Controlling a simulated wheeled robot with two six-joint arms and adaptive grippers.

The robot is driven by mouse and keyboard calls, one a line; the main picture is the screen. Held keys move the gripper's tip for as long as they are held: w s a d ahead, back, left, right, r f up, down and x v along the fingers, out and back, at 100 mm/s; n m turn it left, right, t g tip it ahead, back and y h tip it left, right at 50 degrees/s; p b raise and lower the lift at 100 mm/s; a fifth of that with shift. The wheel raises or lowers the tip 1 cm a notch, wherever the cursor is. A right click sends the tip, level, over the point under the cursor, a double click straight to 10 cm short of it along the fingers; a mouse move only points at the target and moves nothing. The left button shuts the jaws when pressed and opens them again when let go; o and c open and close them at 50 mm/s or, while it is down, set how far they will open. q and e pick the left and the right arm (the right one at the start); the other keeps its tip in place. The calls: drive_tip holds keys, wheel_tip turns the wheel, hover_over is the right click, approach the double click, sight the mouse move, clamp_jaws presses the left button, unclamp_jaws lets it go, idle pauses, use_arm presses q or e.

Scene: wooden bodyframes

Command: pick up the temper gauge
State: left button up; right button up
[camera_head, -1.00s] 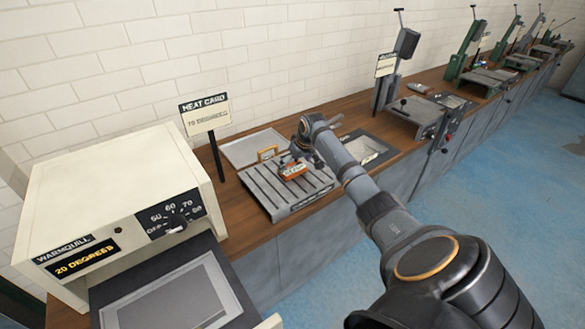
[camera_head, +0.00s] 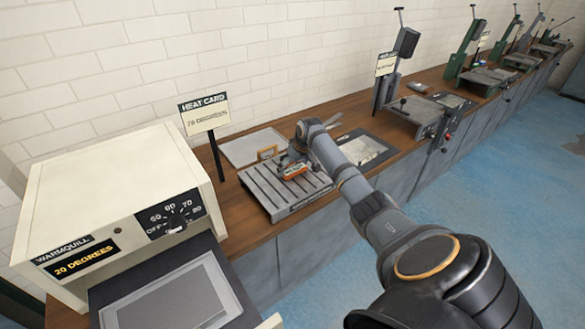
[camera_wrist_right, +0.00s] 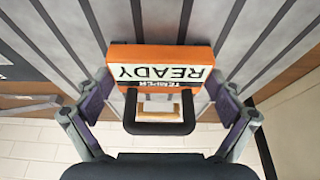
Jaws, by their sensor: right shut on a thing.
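The temper gauge is a small orange block (camera_head: 294,170) with a white label, on the slatted grey metal rack. In the right wrist view the gauge (camera_wrist_right: 160,65) reads TEMPER READY upside down and has a black loop handle. My right gripper (camera_head: 297,157) is at the gauge. In the wrist view its purple-padded fingers (camera_wrist_right: 160,105) stand on either side of the handle and are shut on the gauge; the exact contact is hard to see. I cannot tell whether the gauge is clear of the slats. My left gripper is out of view.
A cream heater (camera_head: 110,200) reading 20 DEGREES stands at the left, with its dial (camera_head: 174,222). A heat card sign (camera_head: 204,113) stands behind the slatted rack (camera_head: 283,193). A flat pale tray (camera_head: 253,145) lies at the back. More bench machines line the right.

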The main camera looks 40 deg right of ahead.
sight(291, 165)
drive_tip(key=shift+w+r, duration=0.1)
drive_tip(key=shift+r, duration=0.2)
wheel_tip(291, 165, up, 3)
drive_tip(key=shift+d+f+b, duration=0.1)
drive_tip(key=shift+f+b, duration=0.1)
drive_tip(key=shift+b, duration=0.25)
drive_tip(key=s+a+r+b, duration=0.2)
drive_tip(key=s+r+b, duration=0.3)
drive_tip(key=s, duration=0.1)
drive_tip(key=s+a+r+b, duration=0.3)
drive_tip(key=s+r+b, duration=0.1)
drive_tip(key=s+b, duration=0.2)
drive_tip(key=shift+s+a+r, duration=0.35)
drive_tip(key=shift+s, duration=0.15)
